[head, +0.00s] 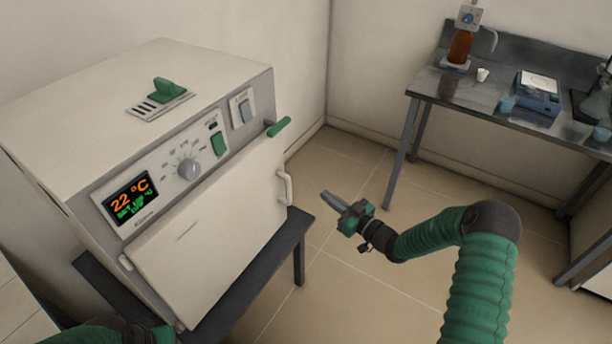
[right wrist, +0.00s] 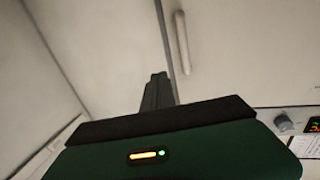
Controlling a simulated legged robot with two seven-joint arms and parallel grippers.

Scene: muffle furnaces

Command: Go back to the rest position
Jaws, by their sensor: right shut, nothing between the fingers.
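My right gripper (head: 329,200) is shut and empty. It hangs over the floor to the right of the muffle furnace (head: 212,238), apart from the furnace's door handle (head: 285,187). In the right wrist view the closed fingers (right wrist: 157,90) point up past the dark gripper body, with the pale door handle (right wrist: 182,43) beyond them. The furnace door is closed, and the display (head: 131,199) reads 22 °C. A green part of my left arm shows at the bottom left of the head view; its gripper is not seen.
The furnace stands on a dark low table (head: 262,270). A dark lab bench (head: 480,98) at the upper right holds a brown bottle (head: 460,46), a small white cup (head: 482,74), a blue scale (head: 537,92) and glassware. Tiled floor (head: 350,290) is free between them.

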